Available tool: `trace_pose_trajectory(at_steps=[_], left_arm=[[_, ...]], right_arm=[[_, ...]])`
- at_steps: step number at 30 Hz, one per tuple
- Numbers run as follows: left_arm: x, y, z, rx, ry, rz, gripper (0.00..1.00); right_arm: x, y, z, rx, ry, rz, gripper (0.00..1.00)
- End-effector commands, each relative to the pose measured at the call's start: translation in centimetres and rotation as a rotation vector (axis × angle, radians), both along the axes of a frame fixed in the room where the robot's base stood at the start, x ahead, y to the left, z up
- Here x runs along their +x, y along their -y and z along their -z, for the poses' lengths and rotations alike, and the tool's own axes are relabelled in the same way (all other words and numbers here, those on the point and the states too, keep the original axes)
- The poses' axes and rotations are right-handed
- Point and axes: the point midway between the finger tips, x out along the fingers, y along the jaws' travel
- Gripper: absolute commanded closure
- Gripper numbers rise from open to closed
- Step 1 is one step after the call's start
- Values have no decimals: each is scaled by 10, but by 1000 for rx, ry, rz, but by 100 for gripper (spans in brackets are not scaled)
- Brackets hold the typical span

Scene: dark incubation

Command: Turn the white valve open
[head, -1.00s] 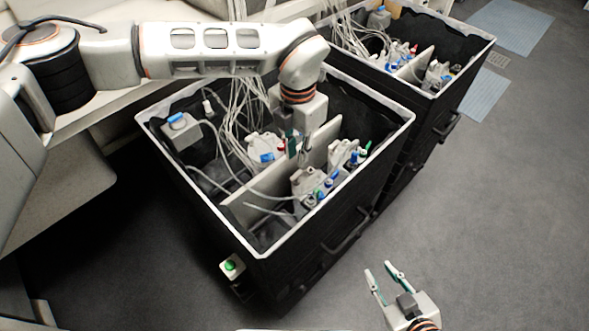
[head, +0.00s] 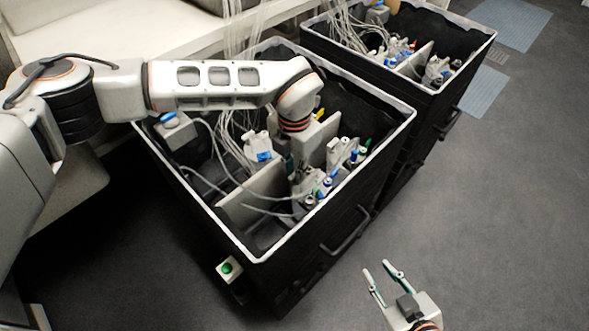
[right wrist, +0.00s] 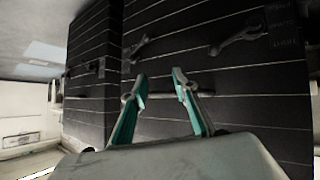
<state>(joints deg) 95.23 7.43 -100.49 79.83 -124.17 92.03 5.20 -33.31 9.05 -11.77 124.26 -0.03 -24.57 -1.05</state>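The front black crate (head: 345,225) has a white rim and holds white fittings, tubes and a pale divider. White valve-like fittings with blue parts (head: 257,146) stand left of the divider; more white fittings with blue and green caps (head: 343,152) stand to its right. I cannot tell which one is the white valve. My left gripper (head: 294,172) points down into the crate among these fittings; its fingertips are partly hidden, and I cannot tell whether they touch anything. My right gripper (head: 378,270) is open and empty outside the crate; it also shows in the right wrist view (right wrist: 157,78).
A second black crate (head: 440,100) with similar fittings stands behind, at the right. A green button on a white plate (head: 229,269) is on the front crate's lower left side. Loose tubes cross the crate's inside. The grey floor (head: 510,220) at right is clear.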

Motion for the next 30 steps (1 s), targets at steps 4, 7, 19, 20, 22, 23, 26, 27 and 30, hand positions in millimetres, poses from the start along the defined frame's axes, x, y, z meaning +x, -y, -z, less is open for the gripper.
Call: trace_pose_trajectory(at_steps=[4, 7, 19, 20, 22, 23, 26, 27, 30], left_arm=[[0, 0, 0, 0, 0, 0, 100], [0, 0, 0, 1, -1, 0, 100], [0, 0, -6, 1, 4, -118, 100], [0, 0, -6, 1, 5, -138, 100], [0, 0, -7, 1, 5, -191, 100], [0, 0, -7, 1, 5, -217, 100], [0, 0, -7, 1, 5, -307, 100], [0, 0, -8, 0, 6, -345, 100], [0, 0, -7, 0, 5, -441, 100]], right_arm=[[-1, 0, 2, -1, -3, 0, 71], [-1, 1, 2, -1, -4, 1, 71], [7, 6, -11, -9, 16, 13, 71], [7, 7, -12, -9, 15, 14, 71], [7, 8, -13, -11, 12, 18, 71], [6, 9, -13, -12, 9, 20, 71], [2, 10, -14, -13, -1, 27, 71], [-2, 11, -12, -13, -11, 30, 71], [-6, 9, -16, -5, -17, 33, 71]])
